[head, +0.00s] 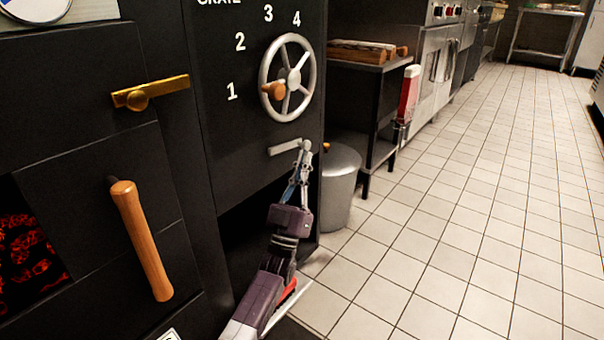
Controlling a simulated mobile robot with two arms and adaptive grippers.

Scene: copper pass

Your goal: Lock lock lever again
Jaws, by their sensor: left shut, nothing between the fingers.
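A short pale grey lever (283,148) sits on the black panel below the handwheel. It lies nearly level, its right end tilted slightly up. My left gripper (304,150) reaches up from below, with its fingertips at the lever's right end. The gripper is shut with nothing between its fingers; whether it touches the lever I cannot tell. The grey handwheel (294,76) with a wooden knob (274,90) is above, the knob pointing left, near the number 1. A brass latch bar (150,93) lies nearly level on the upper left door. My right gripper is not in view.
A wooden handle (142,240) stands out from the lower left door, by glowing red coals (30,245). A grey bin (340,185) stands just right of the panel, beside a dark table (363,68) bearing wooden pieces. The tiled floor (470,220) at right is clear.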

